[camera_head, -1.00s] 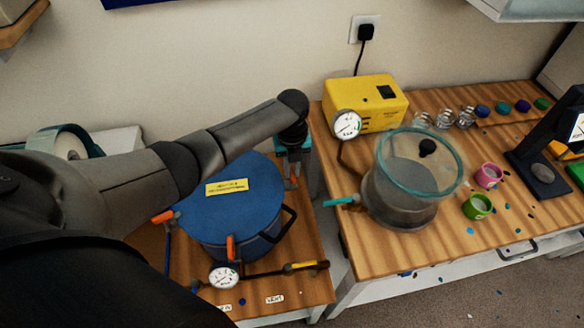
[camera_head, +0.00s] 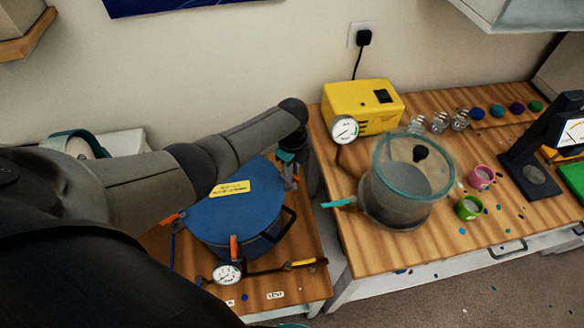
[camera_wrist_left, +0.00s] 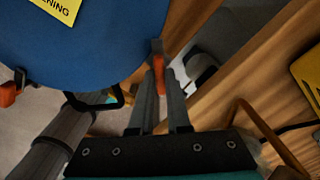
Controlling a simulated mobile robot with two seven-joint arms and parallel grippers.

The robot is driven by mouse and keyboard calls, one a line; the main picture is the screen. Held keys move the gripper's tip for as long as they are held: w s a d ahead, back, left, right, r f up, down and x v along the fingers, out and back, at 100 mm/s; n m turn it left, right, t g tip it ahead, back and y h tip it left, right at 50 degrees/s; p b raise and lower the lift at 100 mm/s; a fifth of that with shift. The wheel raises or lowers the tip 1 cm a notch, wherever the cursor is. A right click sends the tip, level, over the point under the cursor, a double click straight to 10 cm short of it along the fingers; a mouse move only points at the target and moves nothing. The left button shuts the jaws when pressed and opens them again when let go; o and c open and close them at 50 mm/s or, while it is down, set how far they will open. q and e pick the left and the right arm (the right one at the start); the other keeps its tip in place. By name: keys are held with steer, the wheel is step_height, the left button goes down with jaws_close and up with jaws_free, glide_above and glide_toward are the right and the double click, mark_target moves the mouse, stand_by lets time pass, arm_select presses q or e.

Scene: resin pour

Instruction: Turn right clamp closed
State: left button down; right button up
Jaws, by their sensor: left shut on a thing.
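The blue pressure pot (camera_head: 235,212) with its blue lid and yellow label stands on the left wooden bench. The right clamp (camera_head: 296,171) has an orange handle and sits at the lid's right edge. My left gripper (camera_head: 291,174) reaches over the lid from behind and is at this clamp. In the left wrist view my gripper's two fingers (camera_wrist_left: 163,84) are shut on the orange clamp handle (camera_wrist_left: 159,74). The fingers hide part of the handle, so its exact angle is unclear. The front clamp (camera_head: 233,247) and left clamp (camera_head: 170,219) also show orange handles.
A pressure gauge (camera_head: 228,272) and a yellow-handled valve (camera_head: 303,263) stand before the pot. A black pot handle (camera_head: 284,224) juts out at the right. Across a gap, the right bench holds a glass chamber (camera_head: 395,195) and yellow pump (camera_head: 362,103).

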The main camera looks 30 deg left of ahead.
arm_select(q)
steer(key=n+p, duration=0.1)
steer(key=n, duration=0.4)
steer(key=shift+r+n+p, duration=0.1)
steer(key=shift+n+p, duration=0.65)
steer(key=shift+n, duration=1.35)
steer(key=c, duration=0.9)
jaws_free()
